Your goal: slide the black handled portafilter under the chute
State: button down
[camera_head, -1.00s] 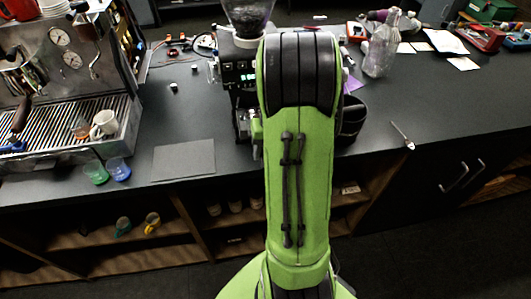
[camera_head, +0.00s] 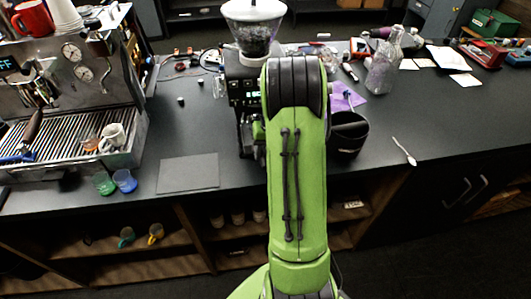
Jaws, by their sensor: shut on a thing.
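The grinder (camera_head: 243,80) stands on the counter, with a clear hopper (camera_head: 252,32) of dark beans on top. My green arm covers its right front, and I cannot make out the chute. No black handled portafilter can be made out. My gripper's fingertips are hidden behind the arm; a small green part shows at the arm's left edge, close to the grinder's front. What the gripper holds is hidden.
The espresso machine (camera_head: 75,80) stands at the left, with a brown handle (camera_head: 32,125) at its front. A dark mat (camera_head: 188,173) lies left of the grinder. A black bin (camera_head: 348,133) is right of my arm. A spoon (camera_head: 404,151) lies farther right; the counter around it is clear.

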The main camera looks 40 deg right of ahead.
jog(key=shift+f, duration=0.15)
jog(key=c, duration=0.7)
grip_release()
